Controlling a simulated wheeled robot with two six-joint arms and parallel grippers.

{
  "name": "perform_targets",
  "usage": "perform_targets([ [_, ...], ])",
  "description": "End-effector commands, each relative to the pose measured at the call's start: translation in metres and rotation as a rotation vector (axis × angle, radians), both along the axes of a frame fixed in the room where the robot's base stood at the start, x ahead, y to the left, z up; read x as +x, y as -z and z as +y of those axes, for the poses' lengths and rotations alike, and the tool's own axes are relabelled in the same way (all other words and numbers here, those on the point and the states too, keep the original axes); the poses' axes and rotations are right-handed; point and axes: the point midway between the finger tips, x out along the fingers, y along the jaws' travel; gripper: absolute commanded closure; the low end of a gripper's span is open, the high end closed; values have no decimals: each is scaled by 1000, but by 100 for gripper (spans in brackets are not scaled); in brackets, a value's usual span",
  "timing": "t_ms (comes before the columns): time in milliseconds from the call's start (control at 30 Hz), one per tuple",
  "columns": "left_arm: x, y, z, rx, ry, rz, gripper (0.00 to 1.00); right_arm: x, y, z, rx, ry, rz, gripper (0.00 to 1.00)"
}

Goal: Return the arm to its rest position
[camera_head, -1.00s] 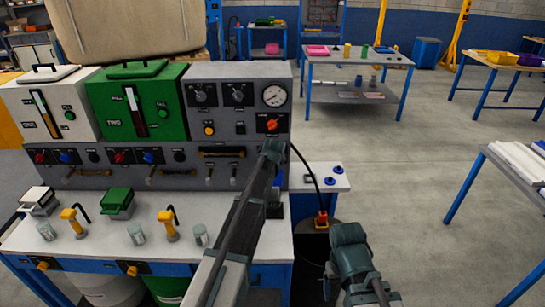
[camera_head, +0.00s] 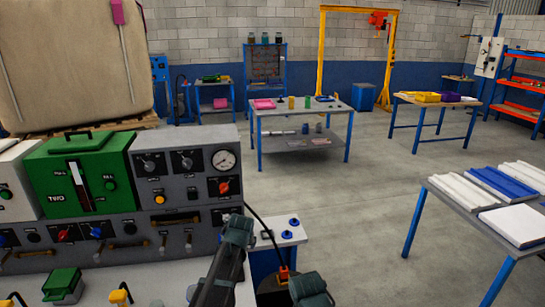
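My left arm (camera_head: 225,262) comes up from the bottom middle, with a teal joint (camera_head: 238,230) at its top in front of the control panel (camera_head: 190,175). My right arm shows only as a teal joint (camera_head: 310,288) at the bottom edge, right of the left arm. No fingertips of either gripper show, so whether they are open, shut or holding something is hidden.
A green unit (camera_head: 85,175) stands beside the grey panel. A small white-topped stand (camera_head: 285,232) with blue knobs is close to my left arm. A table with panels (camera_head: 450,200) is at right. Open floor (camera_head: 350,215) lies between.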

Motion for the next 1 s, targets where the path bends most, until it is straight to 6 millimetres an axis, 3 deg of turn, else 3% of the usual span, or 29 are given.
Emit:
perform_targets([
  [33,-41,11,-21,7,45,63,15,0,4,0,0,0,0,22],
  [200,-150,36,-71,36,192,291,15,0,10,0,0,0,0,22],
  [300,-209,45,-90,52,275,411,15,0,13,0,0,1,0,22],
  [400,-255,50,-101,68,343,508,15,0,16,0,0,1,0,22],
  [500,-288,52,-106,78,392,578,15,0,17,0,0,1,0,22],
  [667,-311,52,-110,87,430,630,15,0,18,0,0,1,0,22],
  [1000,-312,52,-110,87,432,635,15,0,18,0,0,1,0,22],
])
